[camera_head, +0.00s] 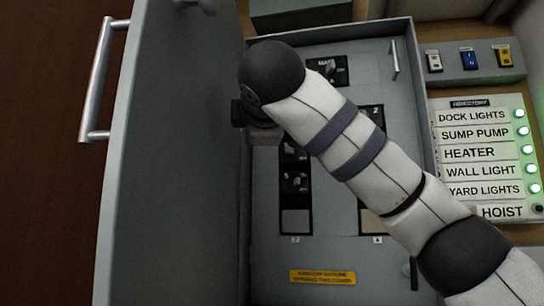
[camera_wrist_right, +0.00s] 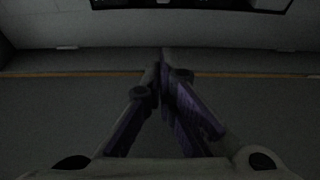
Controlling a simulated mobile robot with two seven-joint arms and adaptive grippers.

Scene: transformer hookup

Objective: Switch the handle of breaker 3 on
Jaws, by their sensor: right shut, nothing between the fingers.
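The open grey breaker panel (camera_head: 335,255) fills the middle of the head view. Breakers with black faces show in its left column, one (camera_head: 295,182) with a light handle and one above it (camera_head: 290,152) partly covered. I cannot read which one is breaker 3; my right arm hides part of both columns. My right arm reaches in from the lower right across the panel. My right gripper (camera_wrist_right: 163,72) shows in the right wrist view, fingers together and empty, in front of a dark grey surface. It is hidden in the head view. My left gripper is not in view.
The open panel door (camera_head: 175,160) with a metal handle (camera_head: 98,85) stands on the left. A top breaker (camera_head: 327,70) sits above the columns. On the right are a lit directory (camera_head: 475,153) and a small switch box (camera_head: 470,62). A yellow label (camera_head: 322,277) lies low on the panel.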

